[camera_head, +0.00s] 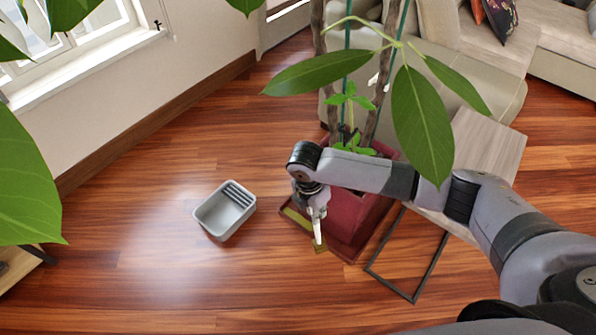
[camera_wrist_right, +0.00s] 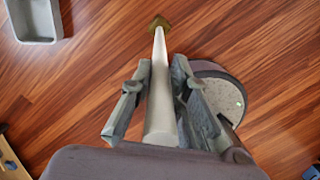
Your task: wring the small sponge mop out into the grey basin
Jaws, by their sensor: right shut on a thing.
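My right gripper (camera_head: 314,203) is shut on the white handle of the small sponge mop (camera_head: 317,228), which points down. In the right wrist view, my gripper's two fingers (camera_wrist_right: 160,76) lie on either side of the pale handle of the mop (camera_wrist_right: 160,108), and its small olive head (camera_wrist_right: 159,23) is at the far end. The head view shows the mop head in front of the red planter's edge; I cannot tell whether it touches anything. The grey basin (camera_head: 221,219) stands on the floor to the left, apart from the mop, with a ribbed grid at one end. My left gripper is out of view.
A dark red planter (camera_head: 344,225) with a tall leafy plant stands beside my right gripper. A side table (camera_head: 487,145) with a thin black frame and a sofa (camera_head: 430,75) are to the right. The wooden floor between basin and planter is clear. Large leaves hang across the view.

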